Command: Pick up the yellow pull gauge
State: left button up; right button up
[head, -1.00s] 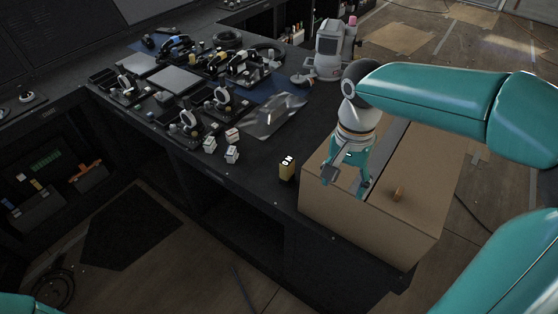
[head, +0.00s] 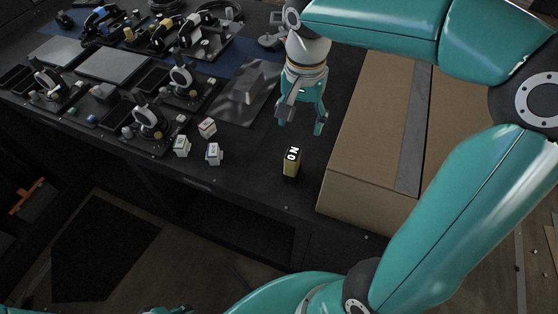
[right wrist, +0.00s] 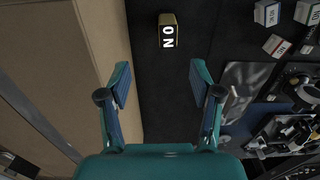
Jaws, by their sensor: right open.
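The yellow pull gauge (head: 292,164) is a small upright yellow block with a dark top and white lettering. It stands on the dark bench, left of the cardboard box. It also shows in the right wrist view (right wrist: 168,30), beyond the fingertips and roughly between their lines. My right gripper (head: 302,125) is open and empty, pointing down above the bench, a little behind the gauge in the head view and not touching it. Of my left arm only small teal parts show at the bottom edge of the head view; its jaws cannot be made out.
The large cardboard box (head: 370,130) stands close to the right of the gauge. Several small white blocks (head: 214,153) stand to its left. The bench's front edge is close in front of the gauge.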

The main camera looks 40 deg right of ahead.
aim_at(294, 156)
jog(key=f, duration=0.8)
jog(key=w+f, duration=0.1)
jog(key=f, duration=0.3)
jog(key=shift+f, duration=0.4)
jog(key=shift+w+d+f, duration=0.1)
jog(key=shift+w+f, duration=0.1)
jog(key=shift+f, duration=1.1)
jog(key=shift+w+d+f, duration=0.1)
jog(key=shift+w+f, duration=0.05)
jog(key=shift+f, duration=1.1)
grip_shut()
